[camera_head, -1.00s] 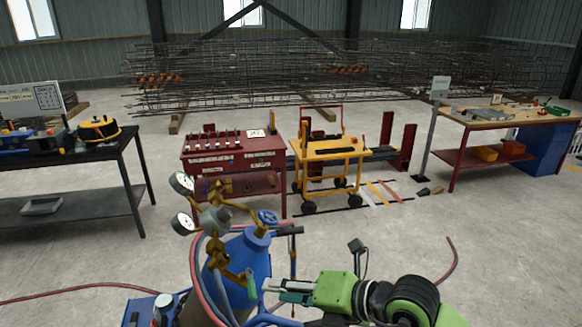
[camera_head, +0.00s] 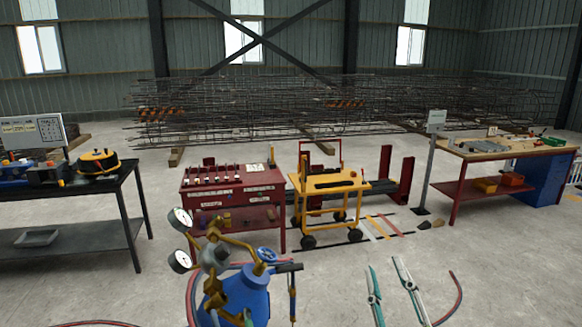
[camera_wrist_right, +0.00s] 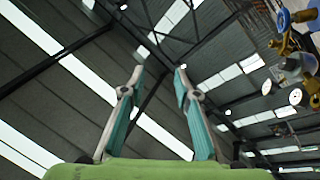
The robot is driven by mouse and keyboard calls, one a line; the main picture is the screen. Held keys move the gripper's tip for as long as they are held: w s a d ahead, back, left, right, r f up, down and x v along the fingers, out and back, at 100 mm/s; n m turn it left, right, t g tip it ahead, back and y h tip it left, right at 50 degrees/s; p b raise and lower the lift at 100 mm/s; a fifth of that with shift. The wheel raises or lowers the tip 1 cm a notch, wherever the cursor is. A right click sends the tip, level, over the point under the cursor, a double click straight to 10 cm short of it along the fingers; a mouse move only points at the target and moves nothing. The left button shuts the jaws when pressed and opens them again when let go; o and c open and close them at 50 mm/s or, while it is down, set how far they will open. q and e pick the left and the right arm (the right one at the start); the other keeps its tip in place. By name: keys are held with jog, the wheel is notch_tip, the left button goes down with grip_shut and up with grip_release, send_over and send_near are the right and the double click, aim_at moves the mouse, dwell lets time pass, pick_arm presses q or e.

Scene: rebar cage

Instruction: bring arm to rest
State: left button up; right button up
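My right gripper (camera_head: 385,272) stands at the lower right of the head view, its two teal and grey fingers pointing up and apart. It is empty, to the right of the blue gas cylinder (camera_head: 243,298) and not touching it. In the right wrist view the same open fingers (camera_wrist_right: 155,78) point up toward the roof, with nothing between them. The brass regulator (camera_head: 214,257) with its two gauges sits at the cylinder, and part of it shows at the upper right of the wrist view (camera_wrist_right: 297,62). My left gripper is not in view.
A red tool cabinet (camera_head: 236,186) and a yellow cart (camera_head: 328,185) stand ahead. A dark workbench (camera_head: 100,190) is at left and a wood-topped bench (camera_head: 470,153) at right. The rebar cage (camera_head: 250,110) lies behind. A red hose (camera_head: 455,292) curves near my right gripper.

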jog(key=s+d+f+m+g+h, duration=0.1)
jog(key=s+d+f+m+g, duration=0.15)
jog(key=f, duration=0.45)
jog(key=s+d+f+m+g+h, duration=0.2)
jog(key=s+d+f+g, duration=0.15)
jog(key=f, duration=0.45)
jog(key=s+d+f+m+g+h, duration=0.1)
jog(key=s+d+f+m+g, duration=0.1)
jog(key=f+g, duration=0.35)
jog(key=s+a+f+g+y, duration=0.35)
jog(key=s+f+g, duration=0.35)
jog(key=s+f, duration=0.85)
jog(key=s+a+f+n+b, duration=0.15)
jog(key=f+b, duration=0.25)
jog(key=f, duration=1.2)
jog(key=s+f+b, duration=0.2)
jog(key=f+b, duration=0.1)
jog(key=f, duration=1.3)
jog(key=s+d+f+g+b, duration=0.1)
jog(key=s+f+b, duration=0.2)
jog(key=s+f, duration=0.5)
jog(key=s+d+f+g+b, duration=0.1)
jog(key=s+f+b, duration=0.3)
jog(key=s+f, duration=0.5)
notch_tip(320, 180, down, 6)
jog(key=shift+s+d+r+h, duration=0.15)
jog(key=shift+s+d+h, duration=0.15)
jog(key=shift+d, duration=0.45)
